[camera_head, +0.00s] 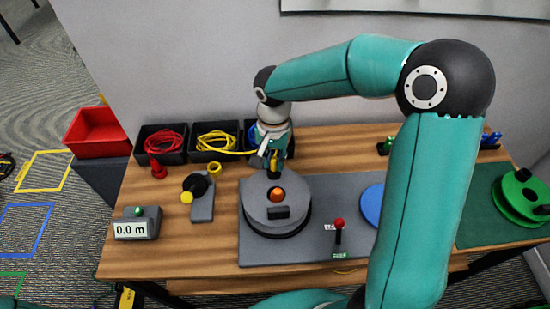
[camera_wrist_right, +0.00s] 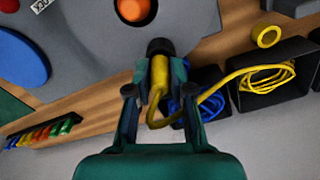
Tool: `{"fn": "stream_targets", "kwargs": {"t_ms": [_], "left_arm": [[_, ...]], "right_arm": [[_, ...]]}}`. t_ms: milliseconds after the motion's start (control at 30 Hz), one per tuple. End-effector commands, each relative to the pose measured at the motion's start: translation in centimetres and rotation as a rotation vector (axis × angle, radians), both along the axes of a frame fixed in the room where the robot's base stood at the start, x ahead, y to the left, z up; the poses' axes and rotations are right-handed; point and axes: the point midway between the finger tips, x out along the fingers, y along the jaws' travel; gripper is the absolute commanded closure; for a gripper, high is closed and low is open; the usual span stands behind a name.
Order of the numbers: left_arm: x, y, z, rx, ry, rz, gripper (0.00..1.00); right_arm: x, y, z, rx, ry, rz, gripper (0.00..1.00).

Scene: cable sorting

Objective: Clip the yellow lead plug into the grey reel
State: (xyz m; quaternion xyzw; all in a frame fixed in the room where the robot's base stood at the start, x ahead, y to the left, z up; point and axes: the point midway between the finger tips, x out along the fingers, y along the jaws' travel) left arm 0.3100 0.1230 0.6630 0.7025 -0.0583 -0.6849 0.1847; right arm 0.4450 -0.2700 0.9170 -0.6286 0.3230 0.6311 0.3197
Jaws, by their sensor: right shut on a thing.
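The grey reel (camera_head: 262,208) lies on a grey mat, with an orange knob in its middle and a small black block on its near side; part of it shows in the wrist view (camera_wrist_right: 185,22). My right gripper (camera_head: 274,163) is shut on the yellow lead plug (camera_wrist_right: 160,72), at the reel's far edge. The plug's black tip points toward the reel and overlaps its rim in the wrist view; I cannot tell whether they touch. Its yellow lead (camera_wrist_right: 213,101) runs back to the bin of yellow cable (camera_head: 215,140). My left gripper is not in view.
A bin of red cable (camera_head: 161,141) stands left of the yellow one. A yellow ring (camera_head: 215,168), a crank device (camera_head: 202,205) and a length display reading 0.0 m (camera_head: 137,223) are left of the mat. A red-knobbed lever (camera_head: 339,234), blue disc (camera_head: 371,205) and green reel (camera_head: 522,195) lie right.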

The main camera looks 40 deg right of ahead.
Motion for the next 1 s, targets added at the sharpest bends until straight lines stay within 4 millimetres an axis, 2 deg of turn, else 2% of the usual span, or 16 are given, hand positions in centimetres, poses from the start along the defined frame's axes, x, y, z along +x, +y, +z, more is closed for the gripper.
{"fn": "stream_targets", "kwargs": {"t_ms": [400, 433, 567, 600, 1000], "left_arm": [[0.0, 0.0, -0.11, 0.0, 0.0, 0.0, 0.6], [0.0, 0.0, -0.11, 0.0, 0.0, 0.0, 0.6], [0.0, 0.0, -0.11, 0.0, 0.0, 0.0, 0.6], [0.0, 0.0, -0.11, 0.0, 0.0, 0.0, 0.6], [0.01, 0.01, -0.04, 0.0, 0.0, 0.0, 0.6]], "right_arm": [[0.03, 0.03, -0.07, 0.0, 0.0, 0.001, 1.0], [0.03, 0.03, -0.07, 0.0, 0.0, 0.001, 0.74], [0.03, 0.05, -0.07, 0.0, 0.0, 0.001, 0.52], [0.04, 0.05, -0.07, 0.0, 0.0, 0.001, 0.5], [0.09, 0.05, 0.54, 0.0, -0.003, 0.001, 0.5]]}}
